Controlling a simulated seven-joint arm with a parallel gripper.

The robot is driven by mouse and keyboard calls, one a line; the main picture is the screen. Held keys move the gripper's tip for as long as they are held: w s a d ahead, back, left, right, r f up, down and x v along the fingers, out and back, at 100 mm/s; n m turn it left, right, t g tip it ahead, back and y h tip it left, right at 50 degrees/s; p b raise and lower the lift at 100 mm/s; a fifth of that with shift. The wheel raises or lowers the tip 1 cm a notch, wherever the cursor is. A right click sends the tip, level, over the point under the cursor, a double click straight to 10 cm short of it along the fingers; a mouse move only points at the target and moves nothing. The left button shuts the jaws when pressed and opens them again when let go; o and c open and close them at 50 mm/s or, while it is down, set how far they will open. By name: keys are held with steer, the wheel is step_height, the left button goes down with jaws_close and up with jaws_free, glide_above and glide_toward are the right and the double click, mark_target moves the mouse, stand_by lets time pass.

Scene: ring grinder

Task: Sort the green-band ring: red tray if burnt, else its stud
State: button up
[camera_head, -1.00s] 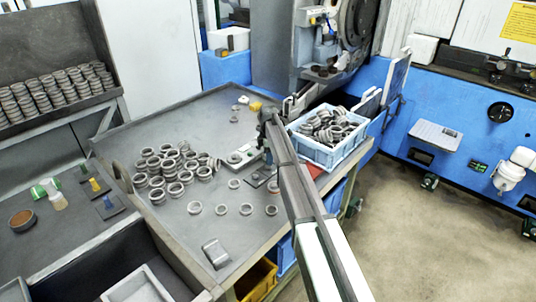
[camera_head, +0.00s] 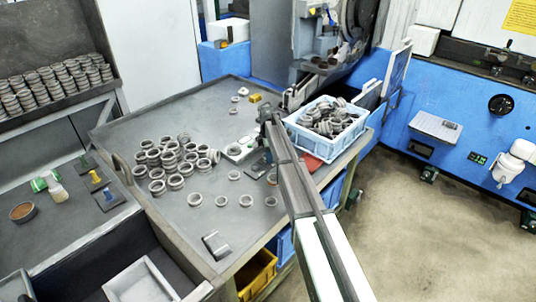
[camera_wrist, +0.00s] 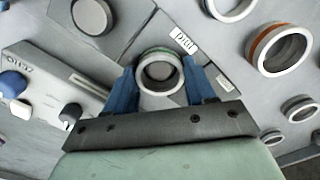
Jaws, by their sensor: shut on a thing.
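In the wrist view the green-band ring (camera_wrist: 160,91) is between the two blue fingers of my gripper (camera_wrist: 160,70), which is shut on it. A thin green band shows along its far edge; the pale rim faces the camera. I cannot tell if it is burnt. In the head view my gripper (camera_head: 262,163) is low over the right part of the grey table, and the ring is too small to make out. The red tray (camera_head: 312,162) is partly hidden behind my arm. Studs on dark plates, green (camera_head: 84,160), yellow (camera_head: 95,177) and blue (camera_head: 107,191), stand on the left bench.
An orange-band ring (camera_wrist: 262,44) lies right of the gripper in the wrist view. A pale device with knobs (camera_wrist: 45,85) is close at left. A blue crate of rings (camera_head: 343,148) stands beyond my arm. Loose rings (camera_head: 175,183) heap on the table (camera_head: 135,112).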

steer(key=o, duration=1.2)
step_height(320, 180, up, 14)
steer(key=shift+f, duration=0.1)
